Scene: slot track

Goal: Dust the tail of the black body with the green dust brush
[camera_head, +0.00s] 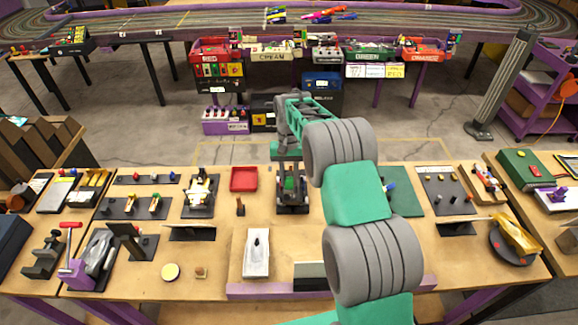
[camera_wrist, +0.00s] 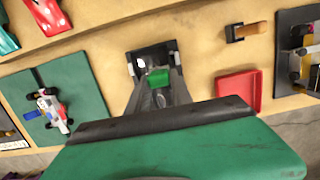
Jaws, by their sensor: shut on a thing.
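My gripper (camera_wrist: 157,85) is shut on a small green block-like piece, which looks like the green dust brush (camera_wrist: 158,77). Its lower end and bristles are hidden in the wrist view. In the head view my gripper (camera_head: 291,182) points down over a black stand (camera_head: 292,208) in the middle of the table. The wrist view shows this dark stand (camera_wrist: 152,50) just beyond the fingertips, with pale parts at its sides. A black body on it cannot be told apart clearly. I cannot tell whether the brush touches anything.
A red tray (camera_head: 243,179) and a small brown-handled item (camera_head: 240,206) are left of the stand. A green mat (camera_head: 405,200) lies to the right. A white body (camera_head: 256,255) is nearer the front edge. My arm covers part of the table's right half.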

